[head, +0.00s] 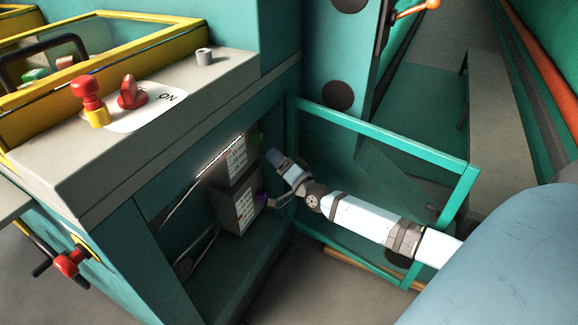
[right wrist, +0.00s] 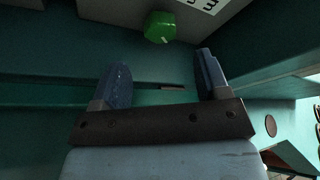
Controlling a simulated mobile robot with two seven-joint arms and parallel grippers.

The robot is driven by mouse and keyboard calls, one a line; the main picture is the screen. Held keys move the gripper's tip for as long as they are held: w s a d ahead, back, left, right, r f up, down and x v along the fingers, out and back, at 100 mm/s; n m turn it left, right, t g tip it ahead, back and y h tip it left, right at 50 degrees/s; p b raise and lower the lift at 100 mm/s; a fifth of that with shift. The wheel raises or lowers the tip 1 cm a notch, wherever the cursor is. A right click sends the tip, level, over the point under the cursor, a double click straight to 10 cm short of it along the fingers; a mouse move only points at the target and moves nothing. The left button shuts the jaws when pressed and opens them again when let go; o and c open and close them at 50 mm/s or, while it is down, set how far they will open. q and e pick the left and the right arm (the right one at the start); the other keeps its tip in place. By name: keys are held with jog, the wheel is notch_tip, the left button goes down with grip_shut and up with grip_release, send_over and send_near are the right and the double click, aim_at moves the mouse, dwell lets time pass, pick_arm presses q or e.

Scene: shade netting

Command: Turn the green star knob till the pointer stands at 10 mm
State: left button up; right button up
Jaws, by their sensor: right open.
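The green star knob (right wrist: 160,27) shows at the top of the right wrist view, on the edge of a grey block, with a small pale mark on its lower face. In the head view it is a small dark green spot (head: 256,139) beside the upper grey box. My right gripper (right wrist: 160,65) is open and empty, with its two blue fingers apart. The knob lies beyond the fingertips, between their lines, and they do not touch it. In the head view the right gripper (head: 273,157) is inside the cabinet, near the knob. The scale and pointer reading are too small to tell. My left gripper is not seen.
A lower grey box (head: 238,207) with a purple knob (head: 262,199) sits below the upper box (head: 237,158). Red knobs stand on the grey counter (head: 190,85) above.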

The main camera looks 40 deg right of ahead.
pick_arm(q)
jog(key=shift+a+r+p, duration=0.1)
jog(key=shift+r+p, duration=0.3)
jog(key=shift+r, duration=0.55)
pick_arm(e)
jog(key=v, duration=0.5)
jog(key=shift+s, duration=0.15)
